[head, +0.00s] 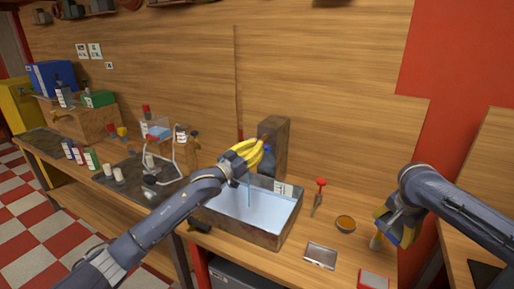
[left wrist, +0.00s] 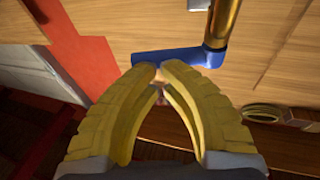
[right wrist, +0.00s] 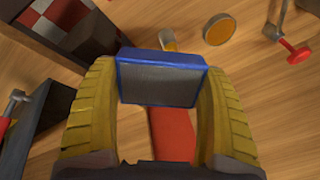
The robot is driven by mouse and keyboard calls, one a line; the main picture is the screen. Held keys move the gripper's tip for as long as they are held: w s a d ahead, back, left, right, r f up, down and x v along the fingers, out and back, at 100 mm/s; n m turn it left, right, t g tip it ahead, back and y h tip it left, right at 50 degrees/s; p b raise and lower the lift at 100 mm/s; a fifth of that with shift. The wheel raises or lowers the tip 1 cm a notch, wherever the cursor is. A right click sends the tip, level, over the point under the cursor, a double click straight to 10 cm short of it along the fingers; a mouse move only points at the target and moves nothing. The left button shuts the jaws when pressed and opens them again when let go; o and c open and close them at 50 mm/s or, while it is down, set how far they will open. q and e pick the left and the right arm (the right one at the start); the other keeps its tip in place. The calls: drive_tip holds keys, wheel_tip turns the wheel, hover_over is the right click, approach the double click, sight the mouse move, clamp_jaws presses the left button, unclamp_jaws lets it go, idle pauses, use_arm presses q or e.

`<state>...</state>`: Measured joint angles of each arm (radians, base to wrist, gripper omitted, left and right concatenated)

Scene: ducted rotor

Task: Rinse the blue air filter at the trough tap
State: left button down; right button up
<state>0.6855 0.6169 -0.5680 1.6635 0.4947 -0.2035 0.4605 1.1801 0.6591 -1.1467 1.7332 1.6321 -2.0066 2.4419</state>
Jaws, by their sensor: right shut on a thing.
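The blue air filter (right wrist: 161,80), a blue frame around a grey panel, is held between the fingers of my right gripper (right wrist: 158,85). In the head view this gripper (head: 398,232) is above the right part of the bench, away from the trough (head: 283,224). My left gripper (head: 262,148) is at the tap above the trough, its yellow fingertips drawn together and empty. In the left wrist view the tap's blue lever (left wrist: 180,58) and brass pipe (left wrist: 222,22) lie just beyond the fingertips; contact is unclear. A thin blue stream (head: 249,190) falls into the trough.
Right of the trough are a red-knobbed tool (head: 319,190), an orange-filled round dish (head: 345,223), a metal tray (head: 320,256) and a red-topped box (head: 374,279). Bottles and jars crowd the bench's left. Some bare wood lies between the trough and my right gripper.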

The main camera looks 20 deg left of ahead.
use_arm(q)
drive_tip(key=shift+d, duration=0.15)
drive_tip(key=shift+w+d+n+t+y, duration=0.15)
drive_tip(key=shift+w+n+t+y, duration=0.1)
drive_tip(key=shift+n+y, duration=0.25)
drive_tip(key=shift+w+d+n+t+y, duration=0.1)
drive_tip(key=shift+d+n+t+y, duration=0.15)
drive_tip(key=shift+y, duration=0.45)
drive_tip(key=shift+w+d+n+t+y, duration=0.1)
drive_tip(key=shift+w+n+t+y, duration=0.1)
drive_tip(key=shift+n+y, duration=0.35)
drive_tip(key=shift+w+y, duration=0.1)
drive_tip(key=shift+y, duration=0.15)
drive_tip(key=shift+w+d, duration=0.15)
